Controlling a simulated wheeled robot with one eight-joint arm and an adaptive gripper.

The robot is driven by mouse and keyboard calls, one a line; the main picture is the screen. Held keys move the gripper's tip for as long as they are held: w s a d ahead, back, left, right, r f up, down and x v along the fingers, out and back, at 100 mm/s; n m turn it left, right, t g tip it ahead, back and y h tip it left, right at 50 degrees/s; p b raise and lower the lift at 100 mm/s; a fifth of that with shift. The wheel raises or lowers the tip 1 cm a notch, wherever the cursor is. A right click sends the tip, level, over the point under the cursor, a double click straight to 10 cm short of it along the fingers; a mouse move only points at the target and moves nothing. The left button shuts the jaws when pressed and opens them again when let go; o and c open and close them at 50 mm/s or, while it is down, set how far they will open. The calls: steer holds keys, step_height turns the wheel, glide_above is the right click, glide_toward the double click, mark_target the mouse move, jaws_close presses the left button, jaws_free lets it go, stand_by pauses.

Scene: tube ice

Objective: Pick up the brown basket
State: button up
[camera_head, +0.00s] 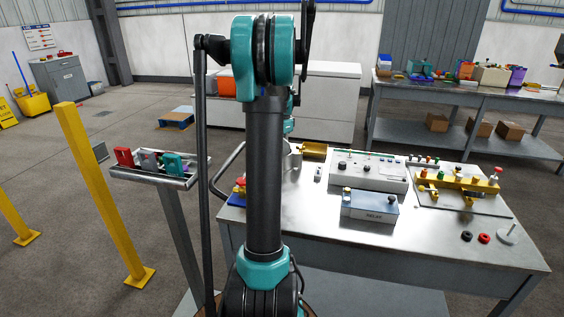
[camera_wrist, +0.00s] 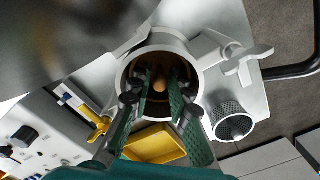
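In the wrist view, my gripper (camera_wrist: 165,80) has its two green-lined fingers apart, reaching into the mouth of a round grey-white holder (camera_wrist: 125,72). A small brown rounded thing (camera_wrist: 160,85) shows deep inside, between the fingertips. I cannot tell whether it is part of the brown basket, and no contact with the fingers is clear. In the head view my arm hides the gripper, and only a sliver of grey metal shows beside it.
A yellow tray (camera_wrist: 155,143) and a knurled cup (camera_wrist: 232,122) are close to the holder. The metal workbench (camera_head: 450,255) carries a control box (camera_head: 368,170), a blue-grey box (camera_head: 370,207) and a yellow fixture (camera_head: 460,186). A small tray stand (camera_head: 150,177) is at left.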

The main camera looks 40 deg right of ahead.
jaws_close()
steer(key=shift+r, duration=0.1)
